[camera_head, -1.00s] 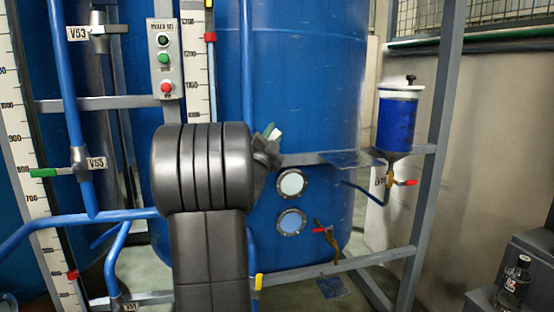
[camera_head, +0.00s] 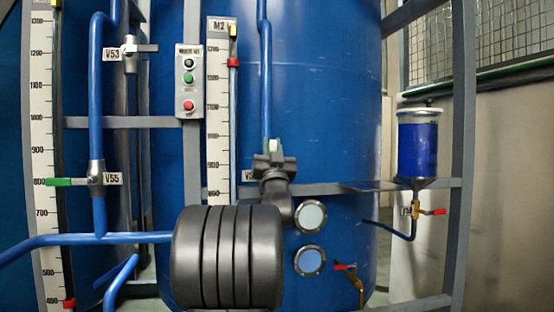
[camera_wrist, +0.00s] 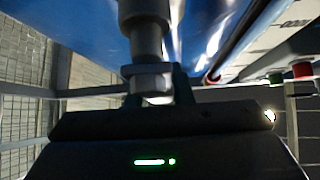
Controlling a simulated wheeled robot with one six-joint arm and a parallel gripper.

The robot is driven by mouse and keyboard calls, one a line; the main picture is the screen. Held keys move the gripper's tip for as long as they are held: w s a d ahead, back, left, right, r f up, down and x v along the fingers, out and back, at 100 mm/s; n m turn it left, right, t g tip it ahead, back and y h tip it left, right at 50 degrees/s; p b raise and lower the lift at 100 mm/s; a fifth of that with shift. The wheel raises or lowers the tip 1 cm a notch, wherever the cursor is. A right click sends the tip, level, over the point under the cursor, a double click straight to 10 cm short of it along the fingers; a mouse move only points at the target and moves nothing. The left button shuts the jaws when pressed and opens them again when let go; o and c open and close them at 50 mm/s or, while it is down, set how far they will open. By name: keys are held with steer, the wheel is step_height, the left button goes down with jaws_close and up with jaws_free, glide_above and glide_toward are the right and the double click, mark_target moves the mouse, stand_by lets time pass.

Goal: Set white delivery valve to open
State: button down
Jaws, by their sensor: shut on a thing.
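My gripper (camera_head: 273,164) is up against the front of the blue tank, at the foot of a vertical blue pipe (camera_head: 265,75). A small whitish part (camera_head: 275,146), which looks like the white valve's handle, shows between its fingers with a bit of green beside it. In the wrist view my gripper (camera_wrist: 155,92) is shut around a pale grey-white valve piece (camera_wrist: 150,82) below a thick grey pipe fitting (camera_wrist: 146,30). The fingers and wrist hide most of the valve, so I cannot tell the handle's angle.
A button box (camera_head: 188,82) and the M2 scale (camera_head: 219,120) stand left of the gripper. Green-handled valve V55 (camera_head: 96,178) and valve V53 (camera_head: 130,50) are farther left. Two round sight glasses (camera_head: 310,216), a red-handled tap (camera_head: 345,268) and a blue-filled vessel (camera_head: 418,148) are right.

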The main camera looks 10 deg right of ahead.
steer(key=shift+a+f+n+y, duration=0.15)
steer(key=shift+a+n+y, duration=0.1)
steer(key=shift+n+y, duration=0.45)
steer(key=c, duration=1.3)
jaws_free()
steer(key=b+v, duration=0.1)
steer(key=v, duration=1.2)
steer(key=shift+s+f, duration=0.2)
steer(key=shift+s, duration=0.1)
steer(key=shift+w+r, duration=0.1)
